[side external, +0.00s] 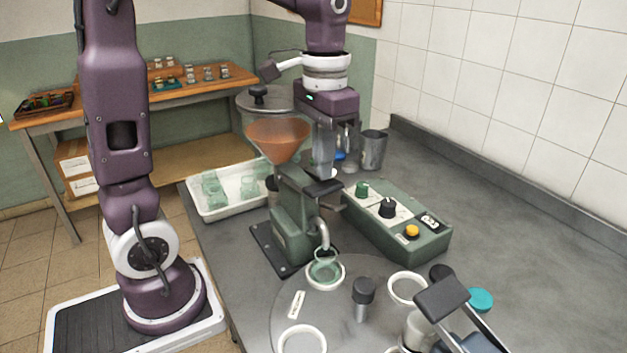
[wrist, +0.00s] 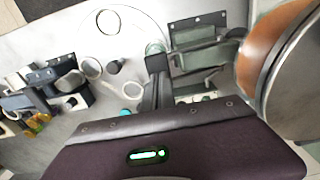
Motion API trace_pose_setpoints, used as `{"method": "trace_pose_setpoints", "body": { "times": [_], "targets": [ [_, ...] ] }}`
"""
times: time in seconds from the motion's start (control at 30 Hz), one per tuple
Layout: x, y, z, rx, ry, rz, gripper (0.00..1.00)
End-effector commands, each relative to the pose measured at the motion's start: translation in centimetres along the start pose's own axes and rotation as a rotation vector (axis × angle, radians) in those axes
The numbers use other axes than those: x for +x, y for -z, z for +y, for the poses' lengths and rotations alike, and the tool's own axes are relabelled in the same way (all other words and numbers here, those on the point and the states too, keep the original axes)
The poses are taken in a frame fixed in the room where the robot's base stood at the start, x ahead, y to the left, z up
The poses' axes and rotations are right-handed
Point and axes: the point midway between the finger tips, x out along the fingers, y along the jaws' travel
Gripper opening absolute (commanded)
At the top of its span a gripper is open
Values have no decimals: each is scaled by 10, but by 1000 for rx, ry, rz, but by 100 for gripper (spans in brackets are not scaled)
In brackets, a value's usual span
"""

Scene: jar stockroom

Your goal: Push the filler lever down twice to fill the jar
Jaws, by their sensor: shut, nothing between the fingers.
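The green filler (side external: 292,220) stands on a dark base plate at the middle of the bench, with a copper-coloured hopper (side external: 278,137) on top. Its lever (side external: 323,188) ends in a black grip that sticks out at the side, raised about level. A green-tinted glass jar (side external: 325,271) stands upright under the curved spout on the round plate. How full it is cannot be told. My gripper (side external: 347,150) is shut and empty, pointing down above and behind the lever grip, apart from it. In the wrist view its fingers (wrist: 156,68) show dark and close together.
A green control box (side external: 397,222) with knobs and a yellow button stands right of the filler. A metal cup (side external: 373,148) stands behind it. A white tray (side external: 222,212) of jars is at left. White rings and a clamp-like fixture (side external: 445,300) occupy the front. The bench's right side is clear.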

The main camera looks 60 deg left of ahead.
Motion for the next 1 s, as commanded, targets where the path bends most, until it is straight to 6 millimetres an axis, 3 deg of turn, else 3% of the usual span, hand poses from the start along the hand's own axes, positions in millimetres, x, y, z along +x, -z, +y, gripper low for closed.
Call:
{"method": "trace_pose_setpoints", "body": {
  "times": [0.27, 1.0],
  "targets": [
    [0, 0, 0, 0, 0, 0, 0],
    [25, 0, 1, 0, 0, -1, 0]
  ]
}}
